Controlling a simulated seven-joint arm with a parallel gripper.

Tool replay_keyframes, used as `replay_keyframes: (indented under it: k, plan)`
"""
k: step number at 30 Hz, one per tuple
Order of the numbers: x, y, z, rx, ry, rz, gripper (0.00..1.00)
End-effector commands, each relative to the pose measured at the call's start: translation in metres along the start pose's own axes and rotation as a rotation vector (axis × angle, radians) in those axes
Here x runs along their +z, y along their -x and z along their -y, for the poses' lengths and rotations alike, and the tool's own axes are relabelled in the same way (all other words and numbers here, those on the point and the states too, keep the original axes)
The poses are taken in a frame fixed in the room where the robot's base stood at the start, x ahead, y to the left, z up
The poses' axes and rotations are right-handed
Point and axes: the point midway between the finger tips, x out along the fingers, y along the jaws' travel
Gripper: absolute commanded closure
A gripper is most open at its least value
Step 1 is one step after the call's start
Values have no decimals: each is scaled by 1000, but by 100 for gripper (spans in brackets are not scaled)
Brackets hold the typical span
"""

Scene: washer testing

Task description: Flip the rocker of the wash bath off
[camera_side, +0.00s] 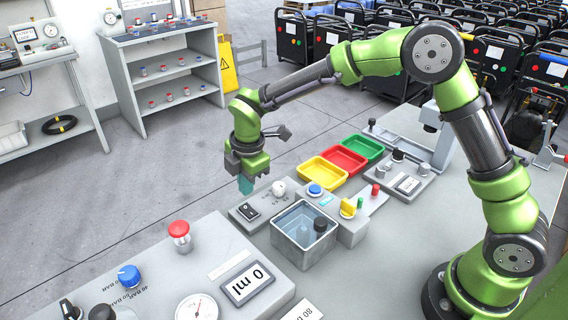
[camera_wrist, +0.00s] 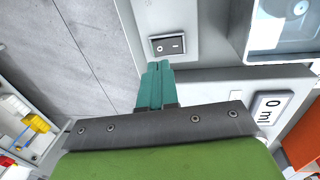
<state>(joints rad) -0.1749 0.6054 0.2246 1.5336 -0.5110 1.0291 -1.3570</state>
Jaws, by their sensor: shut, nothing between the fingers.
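The rocker (camera_side: 249,211) is a small black switch on the grey panel left of the wash bath. It also shows in the wrist view (camera_wrist: 168,45), with a circle mark on its left half and a bar mark on its right half. The wash bath (camera_side: 303,236) is a square open metal tub with clear liquid, and its corner shows in the wrist view (camera_wrist: 285,27). My gripper (camera_side: 245,184) is shut and empty, with teal fingers pointing down above the panel. In the wrist view, the fingertips (camera_wrist: 158,68) appear just below the rocker, apart from it. Which half is pressed is unclear.
A white knob (camera_side: 278,188) stands behind the rocker on the same panel. A blue button (camera_side: 315,190) and a yellow knob (camera_side: 348,208) are right of it. A front console has a red button (camera_side: 179,231) and a display (camera_side: 247,282). Yellow (camera_side: 323,183), red and green trays lie behind.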

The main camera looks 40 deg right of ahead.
Motion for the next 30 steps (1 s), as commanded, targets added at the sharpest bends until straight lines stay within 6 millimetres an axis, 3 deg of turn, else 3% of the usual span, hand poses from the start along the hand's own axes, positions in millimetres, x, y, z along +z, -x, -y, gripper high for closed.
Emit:
replay_keyframes:
  k: [3, 9, 30]
  plan:
    - [0, -24, 1, -3, 0, 1, 100]
    - [0, -48, 0, 0, -1, 0, 100]
    - [0, -60, -2, 0, 0, 0, 100]
